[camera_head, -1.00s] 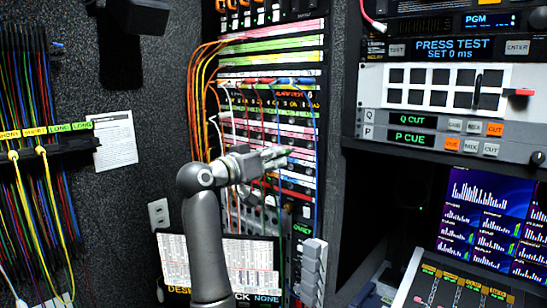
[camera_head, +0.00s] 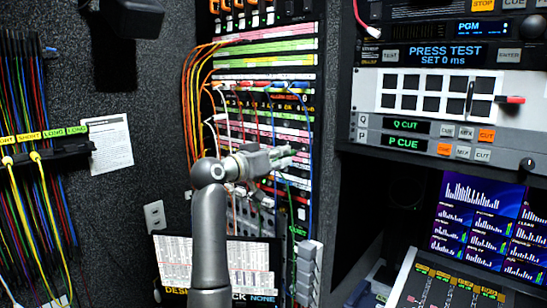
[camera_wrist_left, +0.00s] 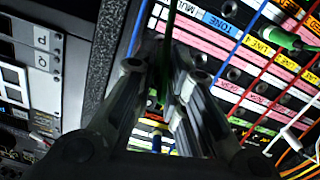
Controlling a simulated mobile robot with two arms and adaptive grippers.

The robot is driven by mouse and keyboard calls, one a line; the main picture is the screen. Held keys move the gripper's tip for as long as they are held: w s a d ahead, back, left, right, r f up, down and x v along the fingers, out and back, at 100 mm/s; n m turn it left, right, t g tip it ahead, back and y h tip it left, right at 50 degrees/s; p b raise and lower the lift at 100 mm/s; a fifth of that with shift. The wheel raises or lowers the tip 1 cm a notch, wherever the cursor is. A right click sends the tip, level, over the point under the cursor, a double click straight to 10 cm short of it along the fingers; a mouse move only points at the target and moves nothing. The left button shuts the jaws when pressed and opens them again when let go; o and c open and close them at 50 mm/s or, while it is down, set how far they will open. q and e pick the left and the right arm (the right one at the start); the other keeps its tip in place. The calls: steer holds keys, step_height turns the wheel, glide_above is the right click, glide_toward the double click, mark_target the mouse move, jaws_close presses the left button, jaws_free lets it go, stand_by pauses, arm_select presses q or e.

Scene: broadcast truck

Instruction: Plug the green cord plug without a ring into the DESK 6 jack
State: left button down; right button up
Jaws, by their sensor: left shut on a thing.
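My left gripper (camera_head: 290,157) is in front of the patch bay (camera_head: 268,133) in the head view. It is shut on a green cord plug; in the wrist view the dark green cord (camera_wrist_left: 169,35) rises from between the fingers (camera_wrist_left: 165,90). The plug's tip and any ring are mostly hidden by the fingers. Another green plug (camera_wrist_left: 290,41) sits at the panel, at upper right in the wrist view. The jack rows carry pink, yellow, blue and green label strips. I cannot pick out the DESK 6 label. My right gripper is not in view.
Blue, red, white and orange cords hang across the patch bay around my gripper. A blue cord (camera_wrist_left: 253,33) crosses the panel in the wrist view. A rack with button panels (camera_head: 425,90) stands to the right. A printed sheet (camera_head: 215,262) is below.

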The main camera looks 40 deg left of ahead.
mark_target(294, 151)
arm_select(q)
steer(key=shift+w, duration=0.45)
steer(key=shift+w, duration=0.1)
stand_by(1.3)
steer(key=shift+w+r, duration=0.1)
steer(key=shift+w, duration=0.05)
steer(key=shift+w+d+p, duration=0.1)
steer(key=shift+w+p, duration=0.2)
steer(key=shift+w+d+p, duration=0.1)
steer(key=shift+w+p, duration=0.35)
steer(key=shift+w, duration=1.05)
steer(key=c, duration=1.4)
jaws_free()
steer(key=shift+w, duration=0.1)
